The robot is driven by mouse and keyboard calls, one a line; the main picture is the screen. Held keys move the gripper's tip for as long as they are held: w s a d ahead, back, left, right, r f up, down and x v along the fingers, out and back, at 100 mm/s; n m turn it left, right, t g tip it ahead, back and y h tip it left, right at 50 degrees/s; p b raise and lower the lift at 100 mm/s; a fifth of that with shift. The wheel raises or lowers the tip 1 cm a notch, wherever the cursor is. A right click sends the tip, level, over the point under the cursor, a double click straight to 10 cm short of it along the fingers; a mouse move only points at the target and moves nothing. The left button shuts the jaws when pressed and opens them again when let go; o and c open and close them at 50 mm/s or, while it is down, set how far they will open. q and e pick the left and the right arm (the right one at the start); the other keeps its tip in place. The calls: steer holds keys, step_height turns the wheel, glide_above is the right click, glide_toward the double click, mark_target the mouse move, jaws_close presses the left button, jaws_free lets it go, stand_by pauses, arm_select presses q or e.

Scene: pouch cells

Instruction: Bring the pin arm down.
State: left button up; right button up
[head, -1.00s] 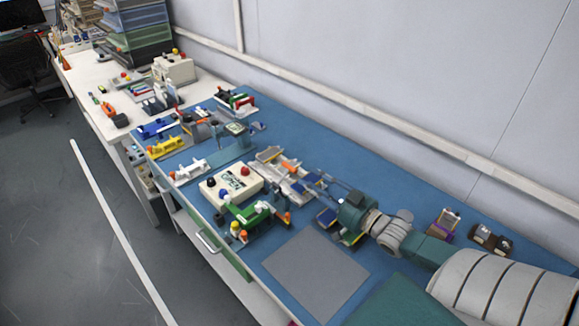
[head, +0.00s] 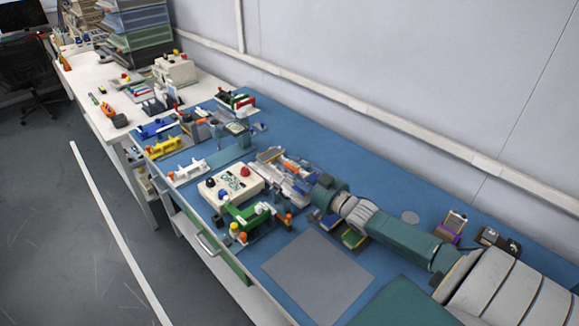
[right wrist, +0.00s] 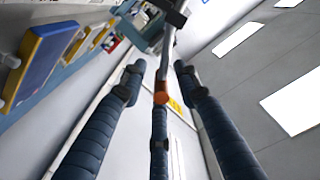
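What looks like the pin arm is a slim grey rod with an orange end (right wrist: 162,93) in the right wrist view. It runs up to a dark and grey-blue bracket at the top. My right gripper (right wrist: 159,82) has its dark blue fingers spread around the orange end, with a gap on both sides; I cannot tell whether any finger touches it. In the head view my right gripper (head: 298,179) is over the right end of a grey metal fixture (head: 268,155), and its hand hides part of it. My left gripper is not in view.
A white control box (head: 229,187) with red and black buttons stands left of the fixture. A green clamp fixture (head: 246,216) is in front. A bare grey mat (head: 318,277) lies nearer. A yellow-and-blue block (head: 353,238) sits under my right arm. The wall runs behind the bench.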

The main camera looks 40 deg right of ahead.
steer(key=shift+w, duration=0.4)
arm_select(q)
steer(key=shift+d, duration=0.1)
arm_select(e)
steer(key=shift+a, duration=0.1)
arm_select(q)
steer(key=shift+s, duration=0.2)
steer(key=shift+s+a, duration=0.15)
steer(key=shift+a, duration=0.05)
arm_select(e)
jaws_close()
